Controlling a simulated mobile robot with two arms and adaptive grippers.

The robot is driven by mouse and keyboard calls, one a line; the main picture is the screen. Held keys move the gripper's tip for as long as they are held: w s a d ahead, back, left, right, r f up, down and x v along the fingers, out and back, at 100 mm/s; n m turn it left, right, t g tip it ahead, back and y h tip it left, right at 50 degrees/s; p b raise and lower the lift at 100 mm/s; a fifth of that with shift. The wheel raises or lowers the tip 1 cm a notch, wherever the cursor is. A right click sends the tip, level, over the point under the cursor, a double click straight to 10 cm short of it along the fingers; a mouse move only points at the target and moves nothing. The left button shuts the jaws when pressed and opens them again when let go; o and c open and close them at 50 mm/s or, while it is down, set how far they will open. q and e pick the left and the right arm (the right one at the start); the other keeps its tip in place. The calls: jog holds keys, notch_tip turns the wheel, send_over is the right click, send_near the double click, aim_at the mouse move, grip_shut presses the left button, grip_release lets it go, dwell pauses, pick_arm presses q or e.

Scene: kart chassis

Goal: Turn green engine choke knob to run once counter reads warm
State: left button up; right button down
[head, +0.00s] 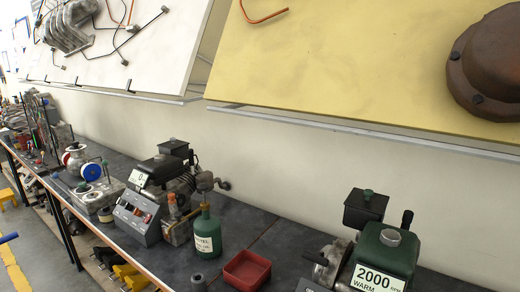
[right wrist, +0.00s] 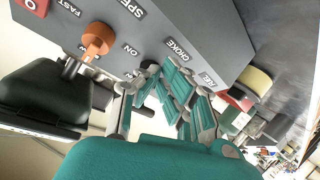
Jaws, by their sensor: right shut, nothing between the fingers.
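The green engine (head: 385,250) stands at the lower right of the head view. Its counter (head: 376,279) reads 2000 rpm, WARM. In the right wrist view, a grey control panel (right wrist: 205,22) carries a CHOKE label (right wrist: 177,50) and an orange knob (right wrist: 97,40) beside the words SPEED and ON. My right gripper (right wrist: 178,88), with teal and grey fingers, is shut and empty just in front of the panel by the CHOKE label. The choke knob cannot be made out; the fingers may hide it. My left gripper is in neither view.
A red tray (head: 246,270) and a green bottle (head: 206,232) stand on the dark bench left of the green engine. A second engine (head: 172,185) with its own panel stands farther left. Tilted display boards (head: 370,70) hang above the bench.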

jog(key=shift+d, duration=0.2)
dwell(0.6)
jog(key=shift+s+d+r, duration=0.15)
jog(key=shift+d+r, duration=0.1)
jog(key=shift+d, duration=0.25)
jog(key=shift+d+r, duration=0.2)
dwell(0.4)
jog(key=s+a+r+p, duration=0.2)
jog(key=s+r, duration=0.1)
jog(key=s, duration=0.1)
jog(key=shift+r, duration=0.35)
jog(key=shift+a, duration=0.1)
dwell(0.3)
